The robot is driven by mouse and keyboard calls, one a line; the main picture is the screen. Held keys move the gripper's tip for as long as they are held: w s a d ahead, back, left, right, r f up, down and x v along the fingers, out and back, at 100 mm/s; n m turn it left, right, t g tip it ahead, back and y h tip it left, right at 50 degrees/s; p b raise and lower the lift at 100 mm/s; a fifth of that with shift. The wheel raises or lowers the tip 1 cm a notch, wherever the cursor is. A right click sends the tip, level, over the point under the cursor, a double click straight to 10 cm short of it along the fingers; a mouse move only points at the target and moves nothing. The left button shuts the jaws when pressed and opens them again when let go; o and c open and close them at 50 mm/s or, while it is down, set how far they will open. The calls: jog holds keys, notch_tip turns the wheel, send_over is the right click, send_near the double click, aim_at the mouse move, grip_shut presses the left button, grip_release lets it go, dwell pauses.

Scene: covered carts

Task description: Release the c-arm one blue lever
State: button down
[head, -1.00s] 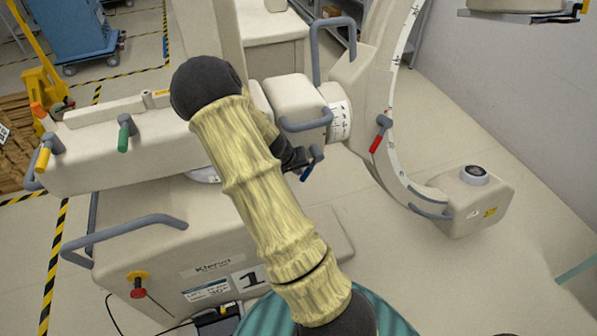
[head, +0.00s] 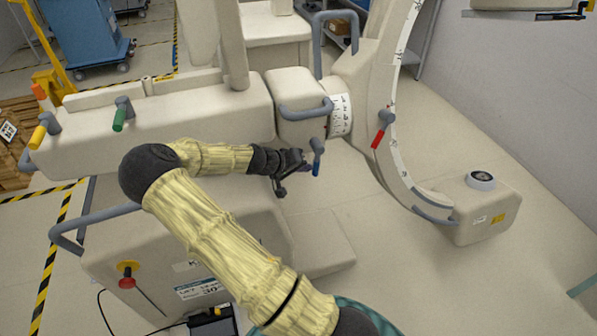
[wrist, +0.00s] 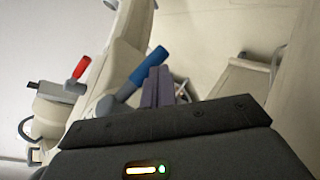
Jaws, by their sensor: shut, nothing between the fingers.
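The blue lever (head: 316,167) hangs on a grey pivot below the beige joint housing of the c-arm, in the middle of the head view. In the wrist view the blue lever (wrist: 149,66) points up and right from its grey pivot. My gripper (head: 305,166) is just left of the lever in the head view. In the wrist view my shut fingers (wrist: 158,85) are immediately right of the lever, with nothing between them. I cannot tell whether they touch the lever.
A red lever (head: 379,137) sits on the c-arm's curved arc (head: 386,110). A green lever (head: 119,118) and a yellow lever (head: 38,136) are on the cart body at left. Grey handles (head: 305,112) stick out near the joint. Floor at right is clear.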

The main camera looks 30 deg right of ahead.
aim_at(314, 168)
jog(key=shift+s+d+f+h+b, duration=0.25)
jog(key=shift+d+h+b, duration=0.15)
jog(key=shift+d, duration=0.3)
jog(key=shift+s+d+f+h+b, duration=0.1)
jog(key=shift+d+f+h+b, duration=0.25)
jog(key=shift+d, duration=0.3)
jog(key=shift+s+d+f+h+b, duration=0.2)
jog(key=shift+d+h+b, duration=0.15)
jog(key=shift+d+b, duration=0.25)
jog(key=shift+d, duration=0.15)
